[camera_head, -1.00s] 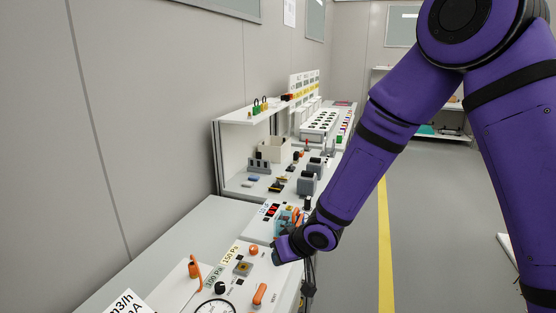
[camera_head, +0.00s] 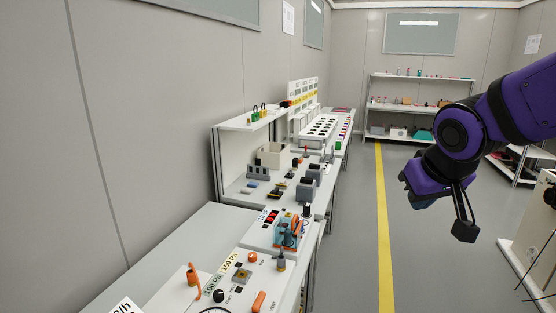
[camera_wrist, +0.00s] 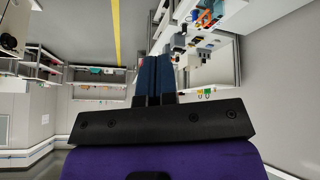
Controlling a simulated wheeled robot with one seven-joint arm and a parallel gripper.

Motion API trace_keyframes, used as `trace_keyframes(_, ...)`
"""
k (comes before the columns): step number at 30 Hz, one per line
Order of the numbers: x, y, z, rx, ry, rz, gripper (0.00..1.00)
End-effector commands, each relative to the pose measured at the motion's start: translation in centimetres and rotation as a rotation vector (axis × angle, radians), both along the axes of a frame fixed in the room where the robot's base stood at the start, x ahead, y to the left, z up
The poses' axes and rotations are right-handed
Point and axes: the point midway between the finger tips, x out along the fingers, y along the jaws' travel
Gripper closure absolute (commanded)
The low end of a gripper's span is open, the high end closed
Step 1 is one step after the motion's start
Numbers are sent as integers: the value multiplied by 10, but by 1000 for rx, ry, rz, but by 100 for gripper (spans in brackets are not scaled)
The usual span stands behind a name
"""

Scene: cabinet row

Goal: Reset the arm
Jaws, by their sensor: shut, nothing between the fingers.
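My purple arm is at the right of the head view, with my gripper (camera_head: 464,232) hanging over the grey floor, well to the right of the bench and touching nothing. In the wrist view my gripper (camera_wrist: 155,62) shows its two dark blue fingers side by side, shut and with nothing between them. The control panel (camera_head: 245,282) at the front of the bench shows an orange lever (camera_head: 259,301), an orange key-like handle (camera_head: 193,278) and a black knob (camera_head: 218,296).
The bench row runs along the left wall, with a shelf unit (camera_head: 250,123) farther back. A yellow floor line (camera_head: 383,230) lies between bench and arm. Racks (camera_head: 420,108) stand at the back and a white cabinet (camera_head: 530,230) at the right. The middle floor is clear.

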Motion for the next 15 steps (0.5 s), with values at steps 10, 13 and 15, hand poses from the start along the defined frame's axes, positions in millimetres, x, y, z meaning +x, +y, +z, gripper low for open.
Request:
trace_keyframes(10,-100,-41,38,52,48,-100,100)
trace_keyframes(13,-124,-45,42,74,63,-110,100)
trace_keyframes(15,-137,-47,43,88,70,-113,100)
